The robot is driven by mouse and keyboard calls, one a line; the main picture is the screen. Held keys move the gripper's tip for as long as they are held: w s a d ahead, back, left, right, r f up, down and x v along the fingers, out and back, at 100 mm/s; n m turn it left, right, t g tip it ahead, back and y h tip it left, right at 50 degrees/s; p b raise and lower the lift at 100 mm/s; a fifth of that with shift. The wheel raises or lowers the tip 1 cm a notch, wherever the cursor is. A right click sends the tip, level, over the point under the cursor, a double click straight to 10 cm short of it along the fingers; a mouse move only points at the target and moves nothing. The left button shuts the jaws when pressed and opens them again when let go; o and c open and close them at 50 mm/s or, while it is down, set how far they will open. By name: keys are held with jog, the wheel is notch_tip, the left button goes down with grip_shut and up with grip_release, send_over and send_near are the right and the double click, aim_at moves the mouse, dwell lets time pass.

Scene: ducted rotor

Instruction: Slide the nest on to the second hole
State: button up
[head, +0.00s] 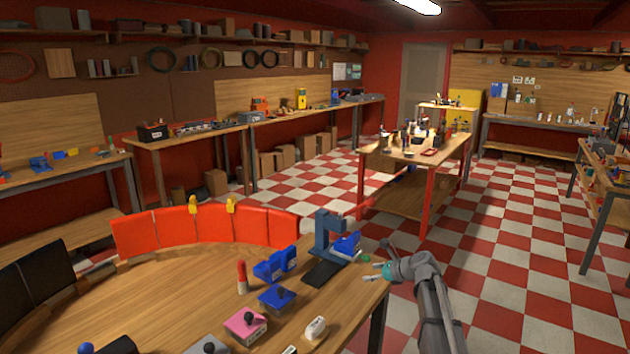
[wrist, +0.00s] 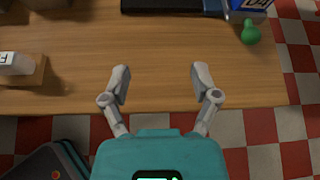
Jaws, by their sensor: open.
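My gripper (head: 380,262) is at the right edge of the near wooden table; in the wrist view (wrist: 160,72) its two fingers are spread with nothing between them, over bare wood. A blue upright stand (head: 328,236) with a black base plate (head: 322,273) stands close to its left. A blue block with a white label (head: 346,246) sits beside the stand, perhaps the nest. In the wrist view the labelled block (wrist: 250,6) is at the top right, apart from the fingers, with a green ball knob (wrist: 251,34). A dark rail (wrist: 172,5) lies left of it. I cannot make out any holes.
Blue units (head: 277,298), a pink box with a black knob (head: 246,323) and a white item (head: 316,328) stand left on the table. Orange panels (head: 205,225) line its far edge. Checkered floor (head: 515,265) is open to the right.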

jog(key=s+a+f+n, duration=0.1)
jog(key=s+n, duration=0.1)
jog(key=s+f+n+g+h, duration=0.1)
jog(key=s+n, duration=0.1)
jog(key=s+a+f+n+g, duration=0.1)
jog(key=s+n, duration=0.1)
jog(key=s, duration=0.1)
jog(key=shift+a+f+h, duration=0.15)
jog(key=shift+a+h, duration=0.15)
jog(key=shift+a, duration=0.05)
jog(key=s+d+f+n+g+h, duration=0.1)
jog(key=s+f+n+g+h, duration=0.25)
jog(key=s+n, duration=0.7)
jog(key=s+d+f+n+g+h, duration=0.15)
jog(key=s+n+h, duration=0.25)
jog(key=s+n, duration=0.6)
jog(key=s+a+f+m+b, duration=0.15)
jog(key=s+f+b, duration=0.25)
jog(key=f+b, duration=0.65)
notch_tip(320, 180, up, 14)
jog(key=p, duration=1.5)
jog(key=shift+d+r+g, duration=0.2)
jog(key=shift+r+g, duration=0.05)
jog(key=shift+g, duration=0.15)
